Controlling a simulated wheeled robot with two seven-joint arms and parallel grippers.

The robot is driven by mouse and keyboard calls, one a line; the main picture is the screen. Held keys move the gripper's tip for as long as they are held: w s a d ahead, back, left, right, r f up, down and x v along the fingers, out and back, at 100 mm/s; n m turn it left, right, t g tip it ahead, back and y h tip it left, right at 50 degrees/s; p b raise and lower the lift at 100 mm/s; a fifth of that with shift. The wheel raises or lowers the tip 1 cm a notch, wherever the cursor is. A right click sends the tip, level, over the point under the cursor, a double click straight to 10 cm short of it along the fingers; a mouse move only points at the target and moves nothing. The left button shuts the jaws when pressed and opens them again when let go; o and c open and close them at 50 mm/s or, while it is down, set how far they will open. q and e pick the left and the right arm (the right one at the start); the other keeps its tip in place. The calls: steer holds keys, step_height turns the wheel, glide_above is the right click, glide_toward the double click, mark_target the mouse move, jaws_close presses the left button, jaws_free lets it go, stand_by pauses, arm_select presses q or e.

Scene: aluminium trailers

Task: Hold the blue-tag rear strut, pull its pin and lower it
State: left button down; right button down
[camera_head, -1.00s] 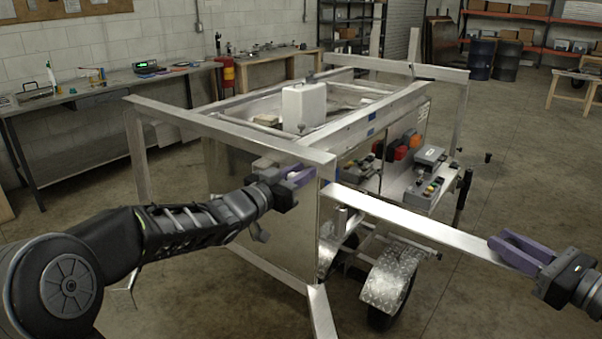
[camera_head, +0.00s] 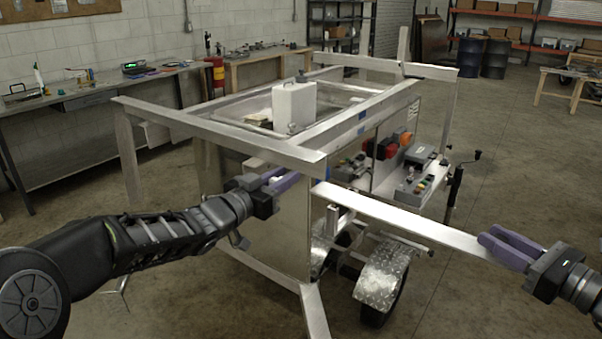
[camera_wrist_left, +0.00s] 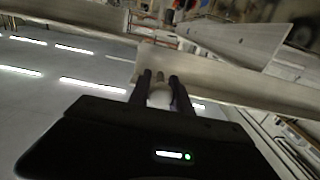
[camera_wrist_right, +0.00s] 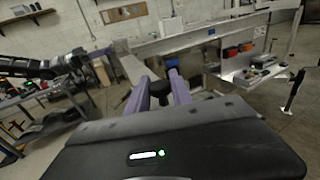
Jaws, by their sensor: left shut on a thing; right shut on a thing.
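A long flat aluminium strut (camera_head: 400,215) runs from beside the trailer's near corner out to the right, sloping down in the picture. My right gripper (camera_head: 497,245) is shut on its outer end. In the right wrist view a black knob (camera_wrist_right: 160,88) shows between the purple fingers. My left gripper (camera_head: 283,182) is at the trailer's rear panel, just left of the strut's inner end. In the left wrist view its fingers are closed around a small pale cylindrical piece (camera_wrist_left: 160,95), perhaps the pin. No blue tag shows on the held strut.
A control box shelf (camera_head: 405,190) and a fender (camera_head: 385,270) with wheel sit below and beyond the strut. A workbench (camera_head: 100,95) stands left.

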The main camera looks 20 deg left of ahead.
arm_select(q)
steer(key=shift+s, duration=0.1)
steer(key=c, duration=1.2)
jaws_free()
steer(key=shift+s+a, duration=0.1)
steer(key=v, duration=1.2)
steer(key=shift+f, duration=0.1)
